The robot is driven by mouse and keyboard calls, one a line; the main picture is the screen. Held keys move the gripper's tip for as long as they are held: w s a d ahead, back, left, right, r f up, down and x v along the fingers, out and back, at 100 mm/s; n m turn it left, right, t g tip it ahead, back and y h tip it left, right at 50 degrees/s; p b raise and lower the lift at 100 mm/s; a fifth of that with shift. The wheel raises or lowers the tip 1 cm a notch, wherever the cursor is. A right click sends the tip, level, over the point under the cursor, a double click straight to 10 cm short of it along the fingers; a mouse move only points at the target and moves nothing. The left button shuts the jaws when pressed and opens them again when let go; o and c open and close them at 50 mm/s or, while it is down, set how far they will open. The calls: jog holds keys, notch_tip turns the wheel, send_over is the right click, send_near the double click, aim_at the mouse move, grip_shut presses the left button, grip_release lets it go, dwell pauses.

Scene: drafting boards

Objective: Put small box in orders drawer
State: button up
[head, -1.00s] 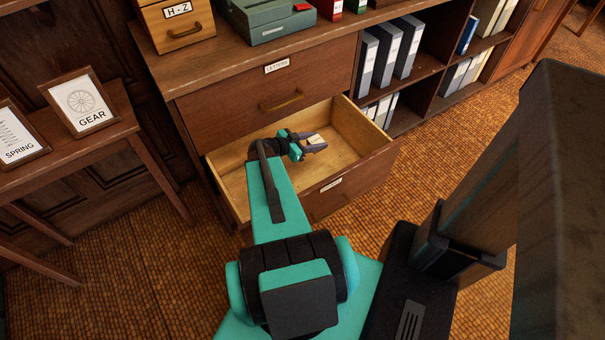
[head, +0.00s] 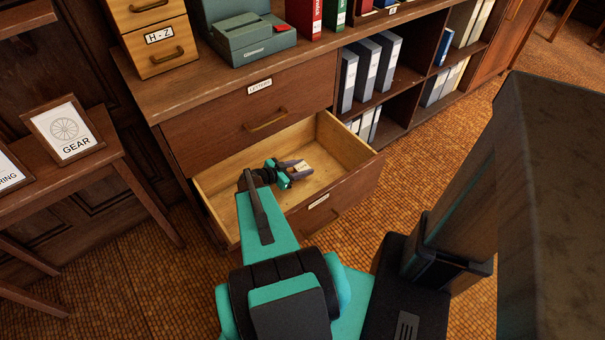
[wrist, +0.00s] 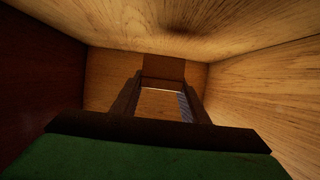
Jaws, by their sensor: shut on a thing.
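The open drawer (head: 340,195) below the one labelled LETTERS is pulled out, with bare pale wood inside. Its own front label (head: 318,200) is too small to read. My gripper (head: 301,167) is inside the drawer space, shut on the small box (head: 302,169), of which only a pale patch shows between the fingers in the head view. In the wrist view the small box (wrist: 160,104) shows a tan face with a pale edge and a greyish striped side, between the dark fingers. Wooden drawer walls surround it there. I cannot tell whether the box touches the drawer floor.
The closed LETTERS drawer (head: 240,120) is directly above. A green machine (head: 250,40) and a wooden H-Z card box (head: 160,45) stand on the cabinet top. Shelves with grey binders (head: 368,72) are at the right. A side table (head: 85,165) with framed cards stands at the left.

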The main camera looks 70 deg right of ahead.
jog(key=shift+f, duration=1.8)
jog(key=shift+f, duration=0.15)
jog(key=o, duration=1.1)
jog(key=shift+r+p, duration=0.25)
jog(key=shift+p, duration=0.05)
jog(key=shift+b+v, duration=0.65)
jog(key=shift+v, duration=3.05)
jog(key=shift+f, duration=0.1)
